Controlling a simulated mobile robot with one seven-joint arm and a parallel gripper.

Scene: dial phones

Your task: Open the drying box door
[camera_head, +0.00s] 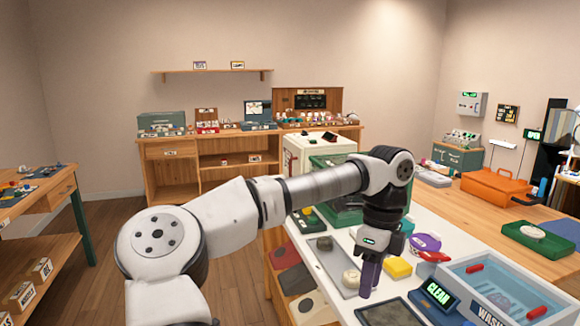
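No thing in view carries a label I can read as a drying box. A white box-shaped cabinet (322,144) stands at the far end of the white worktable, and it may be the drying box. Its lower part is hidden by a green crate and my arm, and I cannot make out a door edge or handle clearly. My gripper (369,277) points down over the worktable (335,289), well in front of the cabinet. Its fingers appear as one narrow dark purple shape, so their gap does not show. I see nothing clearly held.
A green crate (329,161) stands before the cabinet. Near my gripper are a yellow block (397,267), a purple round item (426,242), a clean sign (437,295) and a wash tub (511,288). An orange case (495,187) sits on the right bench. Floor at left is open.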

